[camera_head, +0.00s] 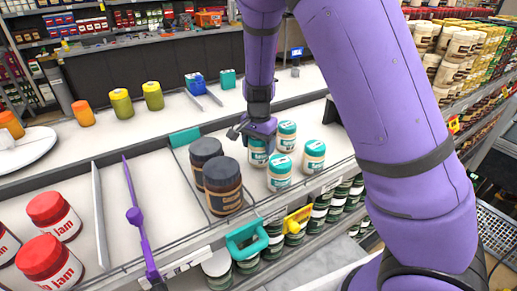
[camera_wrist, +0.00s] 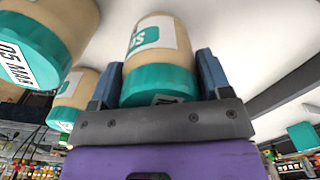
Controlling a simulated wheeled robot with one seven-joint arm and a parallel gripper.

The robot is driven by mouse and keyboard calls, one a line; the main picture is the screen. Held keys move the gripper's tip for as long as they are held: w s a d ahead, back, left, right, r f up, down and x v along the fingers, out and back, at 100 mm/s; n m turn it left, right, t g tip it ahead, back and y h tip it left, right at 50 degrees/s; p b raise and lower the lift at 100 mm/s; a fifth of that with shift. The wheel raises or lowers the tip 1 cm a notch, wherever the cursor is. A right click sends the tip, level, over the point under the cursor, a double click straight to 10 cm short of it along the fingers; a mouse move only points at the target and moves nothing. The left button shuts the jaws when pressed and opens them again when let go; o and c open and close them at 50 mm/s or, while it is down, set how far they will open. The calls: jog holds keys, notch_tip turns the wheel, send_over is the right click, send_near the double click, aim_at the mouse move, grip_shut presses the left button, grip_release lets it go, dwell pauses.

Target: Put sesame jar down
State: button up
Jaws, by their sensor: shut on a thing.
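The sesame jar (camera_head: 257,154), with a beige body and a teal lid, is in my gripper (camera_head: 258,128) on the middle shelf. In the wrist view it sits between the two dark fingers of my gripper (camera_wrist: 158,85), which are shut around it near the lid. My gripper hides part of it in the head view. It looks upright. I cannot tell whether its base touches the shelf. Similar teal-lidded jars stand close by: one behind right (camera_head: 287,136), one in front (camera_head: 279,172) and one to the right (camera_head: 314,155).
Two dark-lidded brown jars (camera_head: 222,185) stand left of the teal group. Red jam jars (camera_head: 54,215) are at the far left, beyond a purple divider (camera_head: 137,217). The white shelf strip (camera_head: 155,185) between them is bare. Green-labelled jars (camera_head: 318,215) fill the level below.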

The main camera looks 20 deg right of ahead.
jog(key=shift+f, duration=0.8)
jog(key=o, duration=1.2)
jog(key=shift+f, duration=0.15)
